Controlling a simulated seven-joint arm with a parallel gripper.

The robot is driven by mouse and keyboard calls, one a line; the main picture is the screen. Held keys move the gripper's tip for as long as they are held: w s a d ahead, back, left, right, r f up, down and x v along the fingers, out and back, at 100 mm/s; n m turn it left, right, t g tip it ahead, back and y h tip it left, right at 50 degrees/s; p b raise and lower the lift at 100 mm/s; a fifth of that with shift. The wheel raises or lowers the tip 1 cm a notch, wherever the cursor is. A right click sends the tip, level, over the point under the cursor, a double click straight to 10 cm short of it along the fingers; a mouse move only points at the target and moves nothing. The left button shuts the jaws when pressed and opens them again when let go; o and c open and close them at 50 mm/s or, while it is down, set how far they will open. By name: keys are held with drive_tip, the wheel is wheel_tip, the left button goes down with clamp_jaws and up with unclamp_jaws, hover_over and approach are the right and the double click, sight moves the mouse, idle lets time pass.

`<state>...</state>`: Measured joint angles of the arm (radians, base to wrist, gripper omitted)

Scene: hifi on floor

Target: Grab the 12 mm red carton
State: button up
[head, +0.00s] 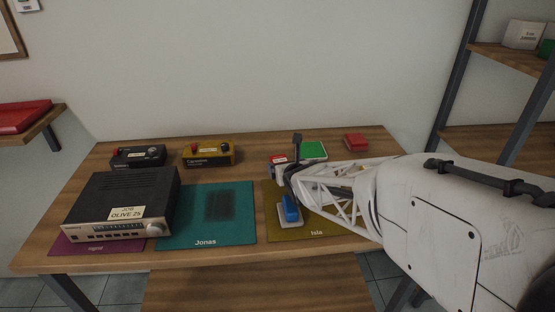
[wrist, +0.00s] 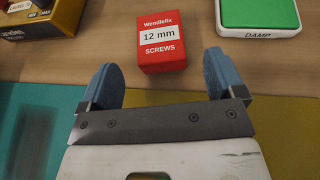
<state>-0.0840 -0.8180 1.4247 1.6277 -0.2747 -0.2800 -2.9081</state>
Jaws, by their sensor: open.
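The red carton (wrist: 162,53) stands on the table in the wrist view, with a white band reading "12 mm" between "Wendlefix" and "SCREWS". It shows small in the head view (head: 278,159), partly hidden by my arm. My gripper (wrist: 160,82) is open and empty, its two blue-grey fingers spread wider than the carton. The carton appears just ahead of the gap between the fingertips, with space on both sides. I see no contact. In the head view my gripper is mostly hidden among the arm's end parts.
A green-topped white pad marked "DAMP" (wrist: 258,14) lies right of the carton. A yellow box (head: 209,153) stands left. A blue block on a pale base (head: 291,209) is on the olive mat (head: 326,233). A radio (head: 123,205) stands left.

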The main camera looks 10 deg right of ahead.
drive_tip(key=shift+x, duration=1.95)
drive_tip(key=c, duration=1.1)
drive_tip(key=shift+o, duration=0.2)
drive_tip(key=shift+r, duration=5)
